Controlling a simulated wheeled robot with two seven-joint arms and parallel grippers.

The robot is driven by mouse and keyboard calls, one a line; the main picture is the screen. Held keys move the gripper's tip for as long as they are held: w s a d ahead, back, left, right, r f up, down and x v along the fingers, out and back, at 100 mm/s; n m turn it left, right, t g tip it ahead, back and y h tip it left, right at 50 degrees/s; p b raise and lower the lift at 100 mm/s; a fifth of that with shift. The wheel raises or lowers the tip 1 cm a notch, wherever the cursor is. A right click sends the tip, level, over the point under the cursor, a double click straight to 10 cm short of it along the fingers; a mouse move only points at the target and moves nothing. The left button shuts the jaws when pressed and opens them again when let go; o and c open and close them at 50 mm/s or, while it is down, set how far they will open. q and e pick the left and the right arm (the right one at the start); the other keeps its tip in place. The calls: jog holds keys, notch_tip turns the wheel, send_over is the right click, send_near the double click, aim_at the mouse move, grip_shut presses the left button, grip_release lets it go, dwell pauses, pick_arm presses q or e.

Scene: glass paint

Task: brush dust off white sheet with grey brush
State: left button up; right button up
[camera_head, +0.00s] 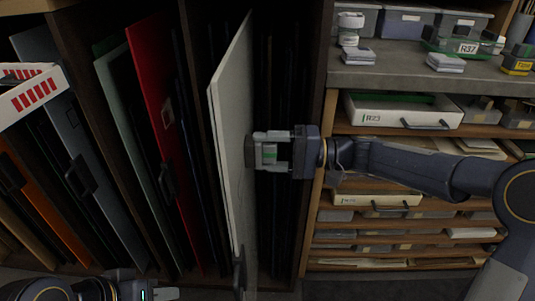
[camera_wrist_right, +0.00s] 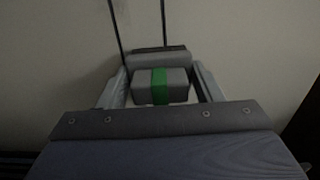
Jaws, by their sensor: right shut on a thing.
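The white sheet (camera_head: 230,120) stands upright and partly pulled out of a rack slot, in the middle of the head view. It fills the background of the right wrist view (camera_wrist_right: 240,50). My right gripper (camera_head: 270,151) is shut on the grey brush (camera_wrist_right: 175,86), which has a green band. The brush's dark end (camera_head: 249,152) points left at the sheet's right face and looks at or very near it; contact is not clear. My left gripper (camera_head: 155,294) is low at the bottom left, partly cut off, and its jaw opening is not clear. I cannot make out dust on the sheet.
A red sheet (camera_head: 150,95), a pale green sheet (camera_head: 125,120) and other panels stand in slots to the left. A red-and-white striped piece (camera_head: 30,95) is at the far left. Shelves with trays (camera_head: 403,110) and a grey counter (camera_head: 400,73) are on the right.

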jog(key=d, duration=0.6)
dwell(0.5)
jog(key=shift+d, duration=0.1)
jog(key=d, duration=0.2)
jog(key=shift+d, duration=0.4)
dwell(0.4)
